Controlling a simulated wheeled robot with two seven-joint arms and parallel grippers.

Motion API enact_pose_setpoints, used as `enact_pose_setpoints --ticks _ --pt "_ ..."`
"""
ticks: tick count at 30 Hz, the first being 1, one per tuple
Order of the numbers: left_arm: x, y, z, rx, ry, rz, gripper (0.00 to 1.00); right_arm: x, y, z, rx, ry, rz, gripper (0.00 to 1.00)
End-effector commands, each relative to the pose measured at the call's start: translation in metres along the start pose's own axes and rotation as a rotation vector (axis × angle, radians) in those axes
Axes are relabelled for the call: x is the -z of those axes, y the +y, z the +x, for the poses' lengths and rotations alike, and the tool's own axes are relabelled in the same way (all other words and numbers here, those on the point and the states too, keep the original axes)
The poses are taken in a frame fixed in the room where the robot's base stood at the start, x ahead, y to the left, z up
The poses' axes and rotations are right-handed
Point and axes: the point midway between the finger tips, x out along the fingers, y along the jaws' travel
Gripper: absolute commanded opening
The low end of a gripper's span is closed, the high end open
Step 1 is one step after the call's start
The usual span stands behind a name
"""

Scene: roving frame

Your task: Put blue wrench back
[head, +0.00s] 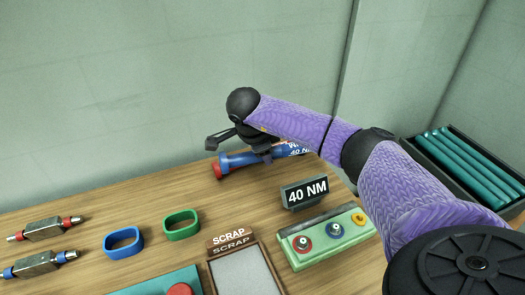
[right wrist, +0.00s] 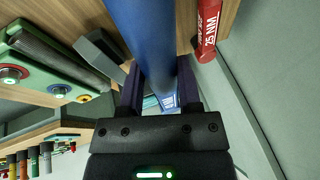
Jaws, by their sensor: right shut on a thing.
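In the right wrist view the blue wrench (right wrist: 146,32) runs between the two fingers of my right gripper (right wrist: 160,88). Part of its label shows, but the gripper and arm hide the rest. From the head view I cannot tell whether it touches the table. A red wrench marked 25 NM (right wrist: 208,30) lies beside it in the right wrist view. My left gripper is out of view.
A 40 NM sign (head: 304,193) and a green block with coloured round fittings (head: 300,262) stand in front. A scrap tray (head: 211,269), blue ring (head: 107,244) and green ring (head: 166,227) lie left. A dark crate (head: 412,146) holds teal bars. The wall is close behind.

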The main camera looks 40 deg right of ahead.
Motion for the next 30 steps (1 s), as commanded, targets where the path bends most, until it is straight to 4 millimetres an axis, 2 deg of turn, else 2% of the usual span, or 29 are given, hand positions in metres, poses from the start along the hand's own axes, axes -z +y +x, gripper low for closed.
enact_pose_setpoints --ticks 3,18,30 --pt "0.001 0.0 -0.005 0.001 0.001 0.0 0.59 0.0 -0.001 -0.003 0.001 0.003 0.003 0.0" --pt "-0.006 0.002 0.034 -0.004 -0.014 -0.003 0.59 -0.017 0.015 0.051 0.0 0.003 0.0 0.0" --pt "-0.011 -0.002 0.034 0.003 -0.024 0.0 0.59 -0.018 0.015 0.052 0.001 0.002 0.001 0.0"
